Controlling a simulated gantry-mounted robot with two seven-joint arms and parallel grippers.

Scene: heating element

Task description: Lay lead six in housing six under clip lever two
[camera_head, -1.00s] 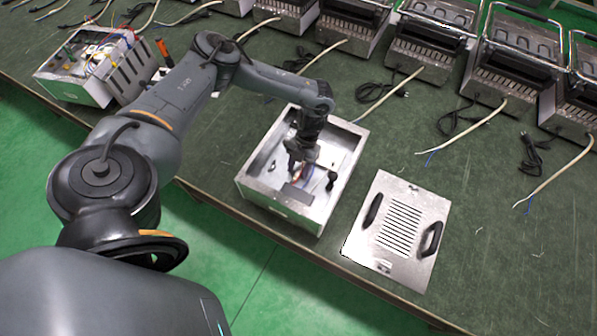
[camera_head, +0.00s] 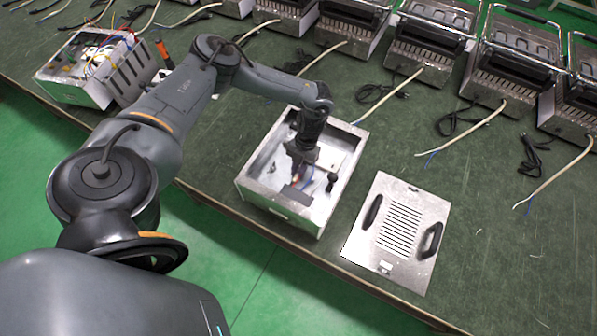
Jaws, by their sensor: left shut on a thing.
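The open metal housing (camera_head: 254,195) stands near the front edge of the workbench, its inside facing up. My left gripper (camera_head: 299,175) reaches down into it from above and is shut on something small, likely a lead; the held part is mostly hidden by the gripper. Small reddish and blue bits of wire show just below the fingers. A dark block (camera_head: 296,195) lies on the housing floor below the gripper, and a small black part (camera_head: 332,181) is at the inner right. I cannot make out the clip levers. My right gripper is not in view.
A slotted metal cover (camera_head: 398,230) with two black handles lies flat to the right of the housing. Several appliances with cords line the back. Another open unit with colored wires (camera_head: 85,70) stands at the far left. The bench's right side is mostly clear.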

